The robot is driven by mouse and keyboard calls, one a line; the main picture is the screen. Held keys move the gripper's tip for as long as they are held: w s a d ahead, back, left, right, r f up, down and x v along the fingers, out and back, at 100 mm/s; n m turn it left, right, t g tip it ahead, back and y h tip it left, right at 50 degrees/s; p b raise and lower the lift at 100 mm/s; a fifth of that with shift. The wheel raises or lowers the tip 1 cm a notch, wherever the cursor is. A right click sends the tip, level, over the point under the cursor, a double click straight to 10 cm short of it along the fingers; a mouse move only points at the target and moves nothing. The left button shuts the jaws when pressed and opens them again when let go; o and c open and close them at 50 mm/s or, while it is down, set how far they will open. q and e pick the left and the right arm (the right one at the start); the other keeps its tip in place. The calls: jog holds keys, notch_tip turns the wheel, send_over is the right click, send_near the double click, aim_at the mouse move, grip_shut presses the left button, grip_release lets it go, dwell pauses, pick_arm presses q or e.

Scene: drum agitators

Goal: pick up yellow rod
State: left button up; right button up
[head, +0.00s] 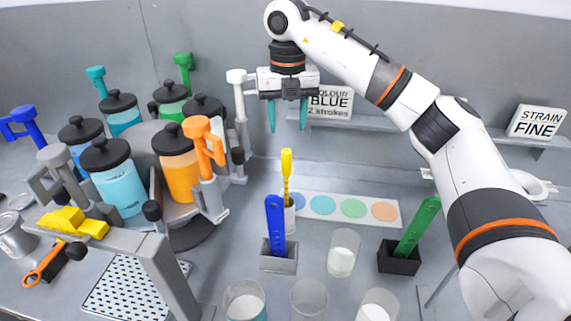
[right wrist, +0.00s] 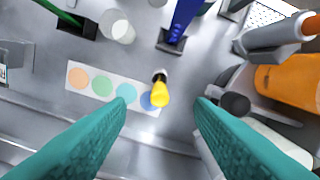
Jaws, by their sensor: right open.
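The yellow rod (head: 286,172) stands upright in a small pale holder (head: 290,215), behind a blue paddle in the head view. In the right wrist view the yellow rod (right wrist: 160,92) is seen from above, between the two fingertips in the picture. My right gripper (head: 287,128) has teal fingers pointing down. It is open and empty, above and apart from the rod. My left gripper is not in view.
A blue paddle (head: 275,225) and a green paddle (head: 418,228) stand in holders near the rod. A colour-dot strip (head: 338,220) lies beside it. Several clear cups stand in front, one (head: 343,252) close by. A carousel with coloured jars, one orange (head: 180,178), stands left.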

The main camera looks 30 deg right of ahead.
aim_at(287, 150)
jog(key=shift+w, duration=0.2)
jog(key=shift+w+d+f, duration=0.15)
jog(key=shift+f, duration=0.2)
notch_tip(287, 150, down, 5)
jog(key=shift+p, duration=1.1)
jog(key=shift+f, duration=0.55)
jog(key=f+p, duration=0.2)
jog(key=f, duration=0.1)
jog(key=f+p, duration=0.1)
jog(key=shift+w+d+f, duration=0.1)
jog(key=shift+w+f, duration=0.1)
jog(key=shift+w, duration=0.05)
jog(key=shift+f, duration=0.35)
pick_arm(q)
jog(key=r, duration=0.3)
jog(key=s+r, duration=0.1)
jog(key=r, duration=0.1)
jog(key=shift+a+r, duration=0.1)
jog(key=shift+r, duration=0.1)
pick_arm(e)
jog(key=shift+c, duration=0.6)
